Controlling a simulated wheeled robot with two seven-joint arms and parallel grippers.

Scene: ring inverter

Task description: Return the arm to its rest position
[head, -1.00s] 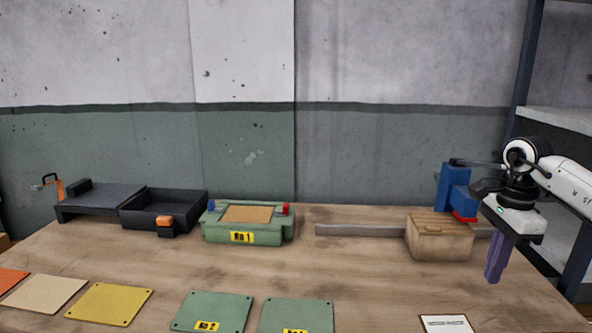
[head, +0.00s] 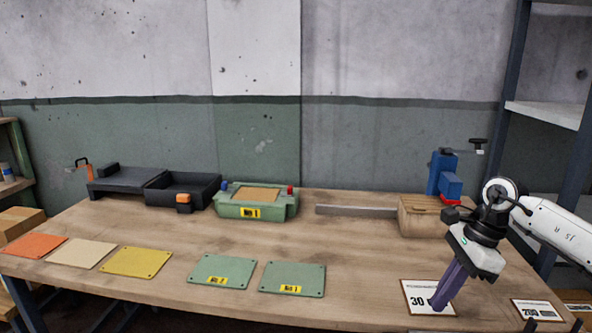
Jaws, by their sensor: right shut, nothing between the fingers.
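My right arm comes in from the right edge. My right gripper (head: 440,305) has purple fingers that are shut with nothing between them. The fingers point down and to the left, over a white card marked 30 (head: 418,293) near the table's front edge, and hide part of it. I cannot tell whether they touch the card. My left gripper is not in view.
On the wooden table (head: 330,240) stand a wooden box (head: 425,217), a blue device (head: 445,178), a green fixture (head: 257,206) and a black tray (head: 182,190). Several coloured plates, including a yellow one (head: 137,262), lie along the front. A shelf (head: 545,114) stands at right.

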